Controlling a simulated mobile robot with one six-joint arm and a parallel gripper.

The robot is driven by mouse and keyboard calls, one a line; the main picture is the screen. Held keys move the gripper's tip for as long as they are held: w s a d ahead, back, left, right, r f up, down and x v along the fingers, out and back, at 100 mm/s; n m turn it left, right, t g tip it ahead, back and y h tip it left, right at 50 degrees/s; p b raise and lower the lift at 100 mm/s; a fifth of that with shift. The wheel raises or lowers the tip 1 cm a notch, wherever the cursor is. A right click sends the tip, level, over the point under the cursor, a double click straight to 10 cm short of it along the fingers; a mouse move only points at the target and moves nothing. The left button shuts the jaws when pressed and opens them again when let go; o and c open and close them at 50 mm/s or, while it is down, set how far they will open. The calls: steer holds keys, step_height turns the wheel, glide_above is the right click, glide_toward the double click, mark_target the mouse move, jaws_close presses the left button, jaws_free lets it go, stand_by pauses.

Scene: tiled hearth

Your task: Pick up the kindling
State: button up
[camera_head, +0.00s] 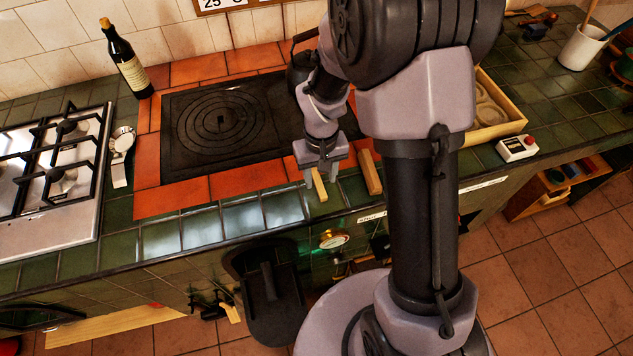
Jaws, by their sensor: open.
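One pale stick of kindling (319,187) lies on the green tiles at the front edge of the hearth counter. The fingers are apart. I cannot tell whether they touch the stick.
The black stove plate (222,120) sits behind, framed by orange tiles. A dark bottle (126,62) and a gas hob (55,170) are left. A dark kettle (299,62) stands close behind my gripper. A wooden tray (497,108) and a red-button box (517,148) are right.

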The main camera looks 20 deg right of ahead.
mark_target(321, 190)
step_height(321, 190, down, 5)
steer(key=shift+s+d+b, duration=0.15)
steer(key=shift+b, duration=1.05)
steer(key=shift+r, duration=0.15)
jaws_close()
